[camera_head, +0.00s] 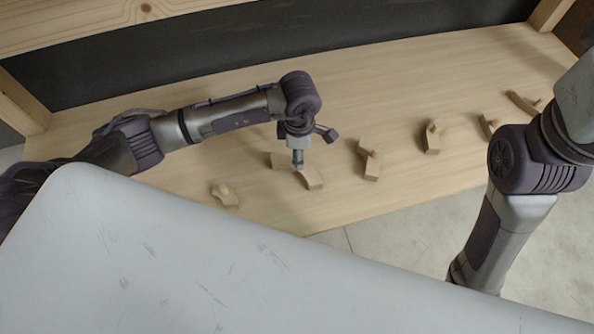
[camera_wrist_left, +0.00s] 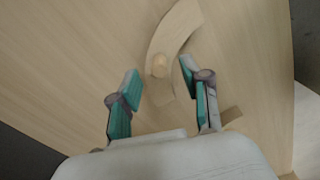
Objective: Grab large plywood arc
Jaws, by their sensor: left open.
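A plywood arc with a round knob on it lies on the wooden table, below my left gripper. In the head view its near end (camera_head: 312,181) shows beside the gripper, and the gripper hides its middle. In the left wrist view the curved arc (camera_wrist_left: 181,27) runs past the fingertips, its knob ahead of the gap between them. My left gripper (camera_head: 297,163) points down over the arc; in the wrist view (camera_wrist_left: 160,78) its teal-padded fingers are apart with nothing clamped. My right gripper is out of the frame; only the right arm shows.
Several other wooden pieces lie on the table (camera_head: 120,110): one with a knob (camera_head: 225,196) at left, others (camera_head: 368,163), (camera_head: 432,138) and a long curved one (camera_head: 523,102) to the right. A dark panel (camera_head: 200,65) stands behind.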

